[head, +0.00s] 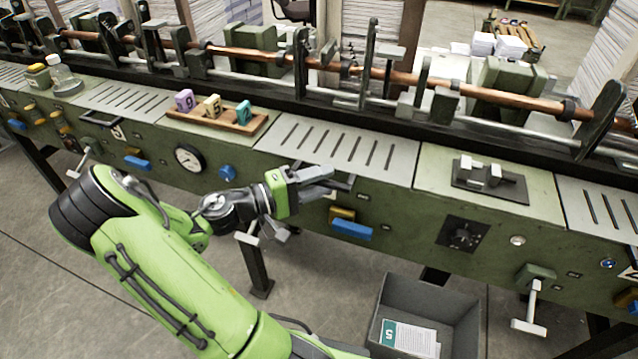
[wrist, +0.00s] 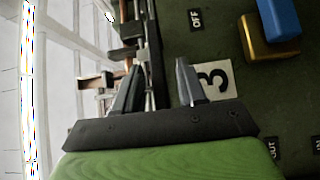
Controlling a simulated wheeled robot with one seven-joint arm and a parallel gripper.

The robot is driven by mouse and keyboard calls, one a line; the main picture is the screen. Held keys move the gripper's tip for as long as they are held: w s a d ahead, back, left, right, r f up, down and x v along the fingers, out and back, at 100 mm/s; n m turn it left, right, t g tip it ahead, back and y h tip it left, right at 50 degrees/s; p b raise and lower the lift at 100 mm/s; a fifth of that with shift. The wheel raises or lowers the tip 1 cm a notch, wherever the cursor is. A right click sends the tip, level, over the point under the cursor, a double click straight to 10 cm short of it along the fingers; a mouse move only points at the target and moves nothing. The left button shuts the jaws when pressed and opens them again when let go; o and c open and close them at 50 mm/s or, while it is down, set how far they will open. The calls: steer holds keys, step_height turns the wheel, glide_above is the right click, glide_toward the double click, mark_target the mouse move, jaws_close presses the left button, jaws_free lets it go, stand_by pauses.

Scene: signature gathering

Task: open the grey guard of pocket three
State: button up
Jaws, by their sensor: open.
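The grey slotted guard (head: 385,137) lies flat on top of the green bench, in front of the copper rod. A dark handle bar (head: 349,184) shows at its front edge, partly behind my gripper. My gripper (head: 333,179) is open at that front edge, with its fingers pointing right. A white plate with the number 3 (wrist: 215,80) is beside one finger on the green front. Whether the fingers touch the handle, I cannot tell.
Below are a blue and yellow block (head: 350,228) and a grey bin (head: 390,290) with a booklet. A dark clamp fixture (head: 490,180) sits to the right. The guard's top is clear.

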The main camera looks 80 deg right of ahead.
steer(key=shift+c, duration=0.3)
jaws_close()
